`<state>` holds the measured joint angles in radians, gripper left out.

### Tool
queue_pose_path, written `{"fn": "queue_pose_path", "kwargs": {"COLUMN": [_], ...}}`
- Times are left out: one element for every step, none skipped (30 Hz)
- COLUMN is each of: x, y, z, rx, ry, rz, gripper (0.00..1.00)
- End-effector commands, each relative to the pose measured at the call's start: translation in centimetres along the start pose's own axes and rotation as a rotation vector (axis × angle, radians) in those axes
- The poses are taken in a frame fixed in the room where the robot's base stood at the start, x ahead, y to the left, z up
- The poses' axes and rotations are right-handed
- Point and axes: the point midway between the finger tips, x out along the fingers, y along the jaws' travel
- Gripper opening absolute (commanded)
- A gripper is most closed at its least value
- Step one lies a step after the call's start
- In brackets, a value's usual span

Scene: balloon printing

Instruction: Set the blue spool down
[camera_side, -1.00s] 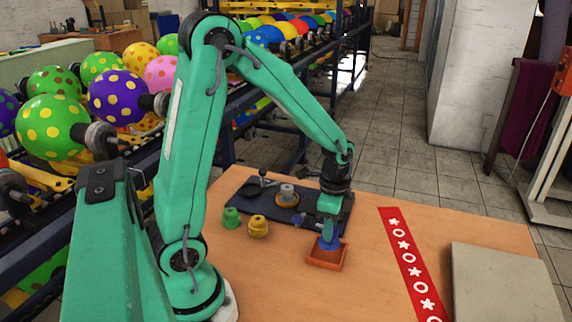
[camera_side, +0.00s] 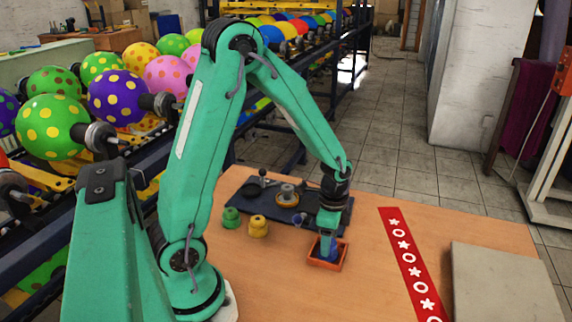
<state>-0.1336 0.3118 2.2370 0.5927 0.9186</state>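The blue spool (camera_side: 327,252) shows low between the fingers of my gripper (camera_side: 328,238). It is down inside the small orange tray (camera_side: 315,266), with the tray's rim around it. My gripper points straight down and appears shut on the spool. The fingers hide much of the spool, and I cannot tell whether its underside touches the tray floor.
A green spool (camera_side: 231,218) and a yellow spool (camera_side: 258,227) stand left on the table. A dark mat (camera_side: 268,209) behind holds a grey-and-tan piece (camera_side: 287,194). Right are a red patterned strip (camera_side: 409,260) and a grey slab (camera_side: 505,284). Bare table lies between tray and strip.

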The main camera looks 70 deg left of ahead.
Motion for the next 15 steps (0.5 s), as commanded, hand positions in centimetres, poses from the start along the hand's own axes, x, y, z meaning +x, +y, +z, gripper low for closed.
{"fn": "queue_pose_path", "kwargs": {"x": [-0.01,-0.01,-0.02,-0.02,-0.02,-0.03,-0.03,-0.04,-0.06,-0.09,-0.14,-0.24,-0.33,-0.46,-0.66], "y": [0.0,0.01,0.01,0.01,0.0,0.0,0.0,0.0,0.0,0.0,0.0,-0.01,-0.01,-0.01,-0.02], "z": [0.0,0.0,0.0,0.0,0.0,0.0,0.0,0.0,0.0,0.0,0.0,0.0,-0.01,-0.01,-0.02], "rx": [0.0,0.0,0.0,0.0,0.0,0.0,0.0,0.0,0.0,0.0,0.0,0.0,0.0,0.0,0.0], "ry": [0.0,0.0,0.0,0.0,0.0,0.0,0.0,0.0,0.0,0.0,0.0,0.0,0.001,0.001,0.001], "rz": [0.0,0.0,0.0,0.0,0.0,0.0,0.0,0.0,0.0,0.0,0.0,-0.001,-0.001,-0.001,-0.001], "gripper": [0.57,0.57,0.57,0.57,0.57,0.57,0.57,0.57,0.57,0.57,0.57,0.57,0.57,0.57,0.57]}}
